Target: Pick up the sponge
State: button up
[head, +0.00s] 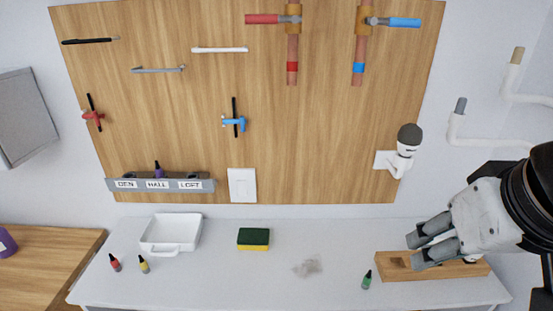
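The sponge (253,239) lies on the white counter (215,280), near its back edge and left of centre. It has a dark green top and a yellow lower layer. My gripper (413,253) is at the right side of the head view, well to the right of the sponge. Its two grey fingers point left and are apart, with nothing seen between them. The fingers appear over or in front of a wooden block; I cannot tell the exact height.
A white dish (171,234) stands left of the sponge. Small bottles, red (115,263), yellow (144,264) and green (366,280), stand on the counter. A translucent crumpled thing (307,268) lies right of the sponge. The wooden block (395,268) is below my gripper. A wooden panel (320,150) rises behind.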

aim_at(251, 240)
jog(key=i+j, duration=0.1)
jog(key=j, duration=0.35)
jog(key=i+j, duration=0.1)
jog(key=j, duration=0.3)
jog(key=i+j, duration=0.1)
jog(key=j, duration=0.35)
jog(key=u, duration=0.05)
